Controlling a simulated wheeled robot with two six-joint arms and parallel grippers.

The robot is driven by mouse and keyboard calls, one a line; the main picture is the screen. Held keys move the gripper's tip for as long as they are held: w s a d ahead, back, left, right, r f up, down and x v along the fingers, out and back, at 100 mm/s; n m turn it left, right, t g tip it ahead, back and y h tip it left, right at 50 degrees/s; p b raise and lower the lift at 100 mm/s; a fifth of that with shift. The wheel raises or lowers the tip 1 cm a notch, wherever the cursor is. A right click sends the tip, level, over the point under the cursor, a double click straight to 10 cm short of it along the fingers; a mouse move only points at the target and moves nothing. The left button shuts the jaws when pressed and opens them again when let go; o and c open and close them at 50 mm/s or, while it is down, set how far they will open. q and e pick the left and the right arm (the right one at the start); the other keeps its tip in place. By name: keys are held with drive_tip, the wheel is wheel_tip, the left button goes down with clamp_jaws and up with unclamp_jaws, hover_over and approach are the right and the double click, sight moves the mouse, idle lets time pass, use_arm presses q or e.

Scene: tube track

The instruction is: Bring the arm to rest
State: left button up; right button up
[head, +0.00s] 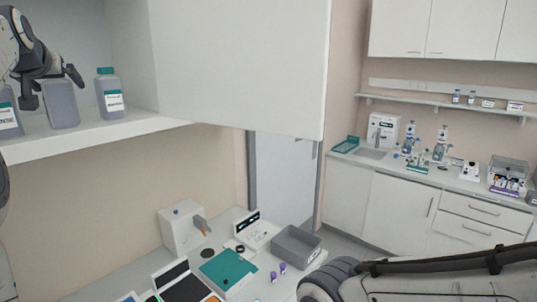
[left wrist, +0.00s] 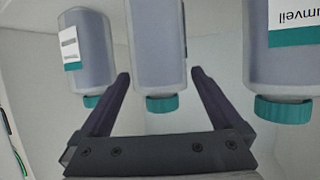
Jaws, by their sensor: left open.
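My left gripper (head: 54,92) is open at the upper left, by the open shelf. The middle grey bottle (head: 62,116) stands on the shelf directly below and behind it, with its top hidden by the gripper. In the left wrist view, which is upside down, the open fingers (left wrist: 158,75) lie to either side of the middle bottle (left wrist: 160,50) near its teal cap (left wrist: 162,103). I cannot tell whether they touch it. My right arm crosses the lower right of the head view; its gripper is not seen.
A grey bottle with a teal cap (head: 110,98) stands right of the middle one, and another bottle (head: 8,115) stands at the left edge. A white cabinet panel (head: 240,60) is right of the shelf. Below, a bench holds a grey bin (head: 296,246) and a teal mat (head: 222,272).

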use_arm(q)
drive_tip(key=shift+r, duration=0.3)
